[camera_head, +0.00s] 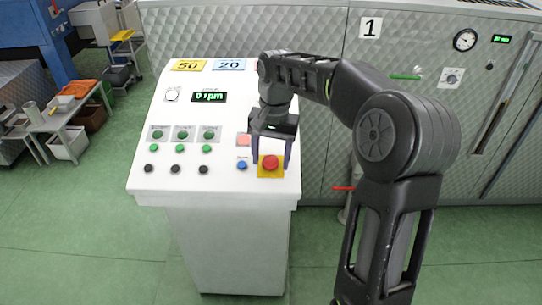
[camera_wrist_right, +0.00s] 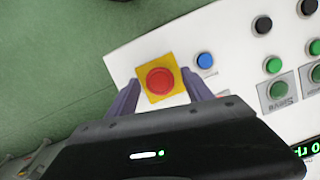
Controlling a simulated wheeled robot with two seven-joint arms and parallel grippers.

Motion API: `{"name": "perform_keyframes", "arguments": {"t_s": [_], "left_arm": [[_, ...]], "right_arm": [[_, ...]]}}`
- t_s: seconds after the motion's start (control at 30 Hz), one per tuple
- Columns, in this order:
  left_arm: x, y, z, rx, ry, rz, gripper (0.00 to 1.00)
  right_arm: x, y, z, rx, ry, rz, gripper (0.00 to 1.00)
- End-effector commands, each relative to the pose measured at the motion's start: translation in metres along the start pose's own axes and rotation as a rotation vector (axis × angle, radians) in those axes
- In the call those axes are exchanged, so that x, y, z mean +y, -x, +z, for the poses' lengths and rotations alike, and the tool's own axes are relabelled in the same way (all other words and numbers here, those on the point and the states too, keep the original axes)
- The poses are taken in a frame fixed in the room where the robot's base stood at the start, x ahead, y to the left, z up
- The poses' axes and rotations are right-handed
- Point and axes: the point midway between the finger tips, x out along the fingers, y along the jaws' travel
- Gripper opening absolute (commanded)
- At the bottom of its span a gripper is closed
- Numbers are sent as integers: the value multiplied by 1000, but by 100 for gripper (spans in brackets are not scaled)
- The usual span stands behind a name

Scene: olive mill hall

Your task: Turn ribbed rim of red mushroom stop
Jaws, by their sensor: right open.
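The red mushroom stop (camera_head: 270,162) sits on a yellow square plate (camera_head: 264,173) at the lower right corner of the white control panel. It also shows in the right wrist view (camera_wrist_right: 160,81) on its yellow plate (camera_wrist_right: 153,97). The ribs of its rim are too small to make out. My right gripper (camera_head: 271,161) is open, with one finger on each side of the red stop. In the right wrist view the fingers (camera_wrist_right: 161,90) stand apart from the red cap, with yellow plate showing between. My left gripper is not in view.
The white control panel (camera_head: 215,180) carries a blue button (camera_head: 242,165), several green buttons (camera_head: 180,148), black knobs (camera_head: 175,169) and a display reading 0 rpm (camera_head: 209,97). A large quilted metal machine (camera_head: 250,35) stands behind.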

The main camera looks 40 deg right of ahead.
Motion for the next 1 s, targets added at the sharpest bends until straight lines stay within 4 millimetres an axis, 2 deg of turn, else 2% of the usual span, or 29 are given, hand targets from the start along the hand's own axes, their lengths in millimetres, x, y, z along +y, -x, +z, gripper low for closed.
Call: {"name": "perform_keyframes", "arguments": {"t_s": [0.2,0.9,1.0], "left_arm": [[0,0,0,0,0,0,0],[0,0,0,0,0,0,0],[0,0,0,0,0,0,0]], "right_arm": [[0,0,0,0,0,0,58],[0,0,0,1,0,0,1],[0,0,0,1,0,-1,0]]}}
